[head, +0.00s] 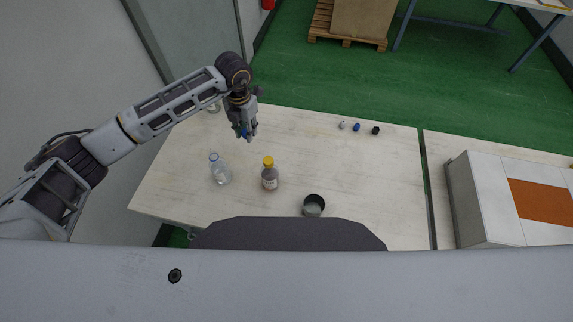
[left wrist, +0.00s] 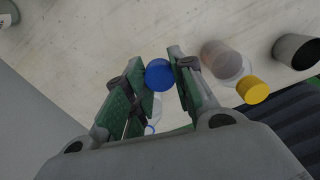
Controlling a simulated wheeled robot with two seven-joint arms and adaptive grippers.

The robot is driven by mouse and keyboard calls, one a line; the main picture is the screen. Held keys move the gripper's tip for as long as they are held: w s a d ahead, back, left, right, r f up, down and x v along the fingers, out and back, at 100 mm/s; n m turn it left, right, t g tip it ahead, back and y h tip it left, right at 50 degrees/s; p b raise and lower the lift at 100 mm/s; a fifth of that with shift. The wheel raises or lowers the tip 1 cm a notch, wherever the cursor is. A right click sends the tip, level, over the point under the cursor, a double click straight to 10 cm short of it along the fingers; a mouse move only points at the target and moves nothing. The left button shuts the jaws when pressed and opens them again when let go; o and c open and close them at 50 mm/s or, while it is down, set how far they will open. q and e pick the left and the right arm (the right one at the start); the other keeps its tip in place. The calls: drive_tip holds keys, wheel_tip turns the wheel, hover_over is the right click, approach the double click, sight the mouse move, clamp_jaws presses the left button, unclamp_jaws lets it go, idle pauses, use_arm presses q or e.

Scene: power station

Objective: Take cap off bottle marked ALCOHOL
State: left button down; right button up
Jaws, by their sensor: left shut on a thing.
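My left gripper (head: 244,136) is above the left part of the table, shut on a blue cap (left wrist: 159,75) between its fingertips. No bottle shows attached to this cap. A clear bottle (head: 221,174) with blue at its neck stands nearer me; it shows partly between the fingers in the left wrist view (left wrist: 155,107). A bottle with a yellow cap (head: 269,179) stands to its right and has a label. Another clear bottle (head: 214,107) is partly hidden behind my left arm. I cannot read ALCOHOL on any label. My right gripper is not in view.
A dark open cup (head: 313,206) stands near the table's front edge. Several small caps, one of them blue (head: 356,127), lie at the back right of the table (head: 375,180). A grey cabinet (head: 480,205) is at the right. The table's middle right is clear.

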use_arm(q)
drive_tip(key=shift+s+d+f+n+b, duration=0.15)
drive_tip(key=shift+d+f+n+b, duration=0.1)
drive_tip(key=shift+n, duration=0.7)
drive_tip(key=shift+s+d+f+n+b, duration=0.1)
drive_tip(key=shift+f+n+b, duration=0.15)
drive_tip(key=shift+n, duration=0.65)
drive_tip(key=shift+s+d+f+n+b, duration=0.2)
drive_tip(key=shift+f+n, duration=0.1)
drive_tip(key=shift+n, duration=0.65)
drive_tip(key=shift+s+d+f+n+b, duration=0.35)
drive_tip(key=shift+f+n+b, duration=0.3)
drive_tip(key=shift+n, duration=1.95)
drive_tip(key=shift+s+d+f+n+b, duration=0.3)
drive_tip(key=shift+d+f+n+b, duration=0.25)
drive_tip(key=shift+n, duration=2.05)
drive_tip(key=shift+s+d+f+n+b, duration=0.35)
drive_tip(key=shift+f+n+b, duration=0.3)
drive_tip(key=shift+n, duration=1.95)
drive_tip(key=shift+f, duration=0.1)
drive_tip(key=shift+f+p, duration=0.3)
drive_tip(key=shift+f, duration=2.8)
